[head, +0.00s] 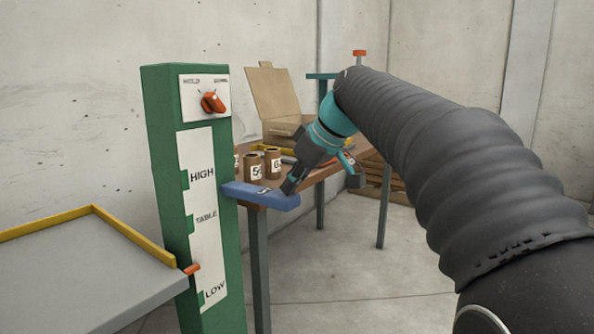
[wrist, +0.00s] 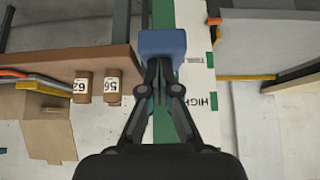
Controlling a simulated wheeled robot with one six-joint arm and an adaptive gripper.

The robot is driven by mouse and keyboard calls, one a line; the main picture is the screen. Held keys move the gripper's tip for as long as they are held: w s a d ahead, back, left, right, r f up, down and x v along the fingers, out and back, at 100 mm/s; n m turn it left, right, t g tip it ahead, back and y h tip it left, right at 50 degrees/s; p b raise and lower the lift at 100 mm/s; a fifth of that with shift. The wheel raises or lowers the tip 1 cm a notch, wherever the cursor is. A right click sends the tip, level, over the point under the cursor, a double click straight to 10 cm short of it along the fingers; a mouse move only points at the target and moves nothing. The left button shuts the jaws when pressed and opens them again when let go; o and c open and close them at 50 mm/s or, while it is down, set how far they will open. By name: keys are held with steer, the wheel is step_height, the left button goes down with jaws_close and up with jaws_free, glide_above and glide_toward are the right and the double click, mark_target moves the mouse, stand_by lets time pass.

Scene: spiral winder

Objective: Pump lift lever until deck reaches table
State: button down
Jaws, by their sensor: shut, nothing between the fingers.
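The green lift column (head: 158,160) carries a white scale marked HIGH, TABLE and LOW. A blue bar (head: 250,194), apparently the lift lever, sticks out at the column's right side at about the table's height. The grey deck (head: 80,275) with a yellow rim is at the left. Its orange pointer (head: 192,268) stands between TABLE and LOW, nearer LOW. My gripper (head: 288,190) is shut and empty, with its tips at the bar's right end. In the wrist view the gripper (wrist: 160,68) is at the edge of the blue bar (wrist: 163,42); contact is not clear.
A brown table (head: 345,165) stands behind the bar, with small labelled brown cylinders (head: 273,161) and an open cardboard box (head: 275,95) on it. A red knob (head: 213,102) sits high on the column. The floor at the front right (head: 350,290) is clear.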

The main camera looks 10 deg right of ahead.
mark_target(296, 204)
steer(key=shift+s+d+f+b, duration=0.15)
steer(key=shift+f+b, duration=0.45)
steer(key=shift+f, duration=0.55)
steer(key=shift+s+d+f+b, duration=0.15)
steer(key=shift+f+b, duration=0.4)
steer(key=shift+f, duration=0.6)
